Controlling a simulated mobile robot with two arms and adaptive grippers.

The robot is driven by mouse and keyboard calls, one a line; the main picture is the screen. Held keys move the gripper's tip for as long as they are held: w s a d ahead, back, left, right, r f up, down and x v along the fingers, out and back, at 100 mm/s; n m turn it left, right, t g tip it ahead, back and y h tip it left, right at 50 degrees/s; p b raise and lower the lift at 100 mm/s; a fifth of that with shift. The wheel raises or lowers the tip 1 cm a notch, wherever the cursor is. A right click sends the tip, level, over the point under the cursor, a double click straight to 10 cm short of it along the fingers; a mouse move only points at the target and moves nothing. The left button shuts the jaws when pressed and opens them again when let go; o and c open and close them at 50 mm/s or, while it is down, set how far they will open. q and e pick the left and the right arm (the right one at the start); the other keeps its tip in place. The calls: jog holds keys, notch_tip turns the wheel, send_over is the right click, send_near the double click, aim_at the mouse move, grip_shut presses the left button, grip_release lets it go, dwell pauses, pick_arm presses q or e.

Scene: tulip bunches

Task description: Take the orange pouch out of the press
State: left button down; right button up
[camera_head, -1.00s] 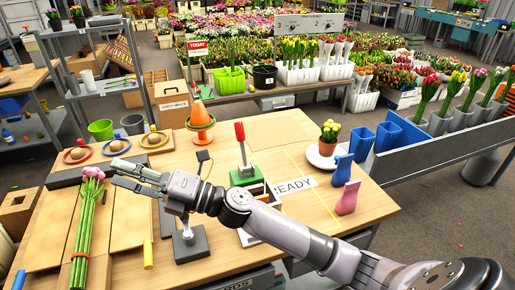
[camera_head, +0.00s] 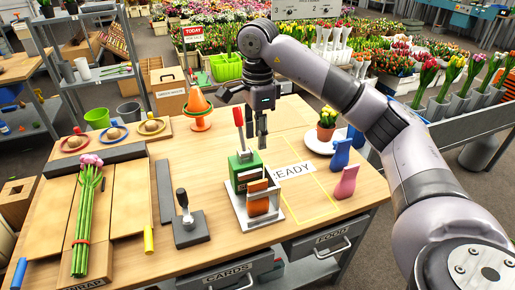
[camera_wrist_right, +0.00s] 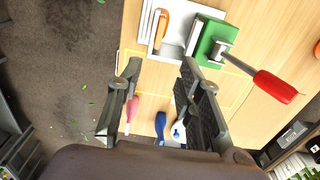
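The green press (camera_head: 244,166) with its red handle (camera_head: 239,117) stands mid-table. An orange pouch (camera_head: 257,187) stands upright at its front, beside or in the white tray (camera_head: 242,218); whether the press jaws hold it is unclear. In the right wrist view the orange pouch (camera_wrist_right: 161,30) shows next to the green press (camera_wrist_right: 210,40), and the red handle (camera_wrist_right: 275,87) sticks out right. My right gripper (camera_head: 262,142) hangs above and behind the press, fingers down. In the wrist view its fingers (camera_wrist_right: 160,78) are apart with nothing between them. My left gripper is not in view.
A potted tulip plant (camera_head: 327,122) stands on a white plate, with blue (camera_head: 341,153) and pink (camera_head: 347,182) pieces nearby. A grey hand tool (camera_head: 189,225) stands left of the tray. Bundled tulips (camera_head: 88,215) lie on the left. The yellow-outlined READY area (camera_head: 305,190) is mostly bare.

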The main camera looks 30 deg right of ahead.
aim_at(258, 182)
notch_tip(258, 182, down, 17)
jog(key=shift+f+p, duration=0.1)
jog(key=shift+p, duration=1)
jog(key=shift+c, duration=0.2)
jog(key=shift+r, duration=0.2)
grip_shut()
jog(key=shift+c, duration=0.6)
grip_release()
jog(key=shift+o, duration=0.8)
jog(key=shift+w+f, duration=0.15)
